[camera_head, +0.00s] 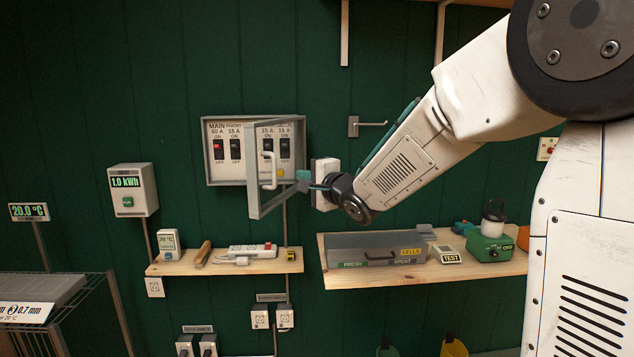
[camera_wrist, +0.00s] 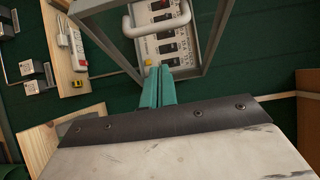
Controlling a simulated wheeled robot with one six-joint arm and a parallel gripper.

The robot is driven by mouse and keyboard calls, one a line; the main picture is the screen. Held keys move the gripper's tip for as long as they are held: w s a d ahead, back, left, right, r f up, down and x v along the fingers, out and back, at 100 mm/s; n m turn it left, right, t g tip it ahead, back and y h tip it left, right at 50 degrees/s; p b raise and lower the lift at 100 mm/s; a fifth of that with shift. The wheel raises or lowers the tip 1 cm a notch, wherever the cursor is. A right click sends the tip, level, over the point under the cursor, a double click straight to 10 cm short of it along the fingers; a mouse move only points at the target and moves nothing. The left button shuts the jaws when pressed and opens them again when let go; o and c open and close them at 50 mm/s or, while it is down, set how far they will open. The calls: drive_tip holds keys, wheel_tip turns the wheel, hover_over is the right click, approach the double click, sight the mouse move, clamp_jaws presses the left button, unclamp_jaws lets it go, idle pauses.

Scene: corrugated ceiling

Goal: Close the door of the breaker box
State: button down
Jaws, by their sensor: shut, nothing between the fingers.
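The grey breaker box (camera_head: 209,178) is mounted on the green wall, with a red switch and several black switches inside. Its framed door (camera_head: 252,190) stands open, swung out from the box's right side, its free edge towards me. The door has a pale handle (camera_head: 268,168), which also shows at the top of the wrist view (camera_wrist: 157,21). My gripper (camera_head: 304,181) is at the lower right of the door, beside its hinge-side part. In the wrist view its teal fingers (camera_wrist: 166,72) are together and empty, close to the door frame. I cannot tell if they touch it.
A wooden shelf (camera_head: 222,266) below the box holds a power strip (camera_head: 253,251). A meter (camera_head: 132,190) hangs left of the box. A wall hook (camera_head: 370,124) is on the right.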

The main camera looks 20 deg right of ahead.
drive_tip(key=w+a, duration=0.3)
drive_tip(key=shift+w+a, duration=0.25)
drive_tip(key=shift+a, duration=0.15)
drive_tip(key=shift+w+a, duration=0.1)
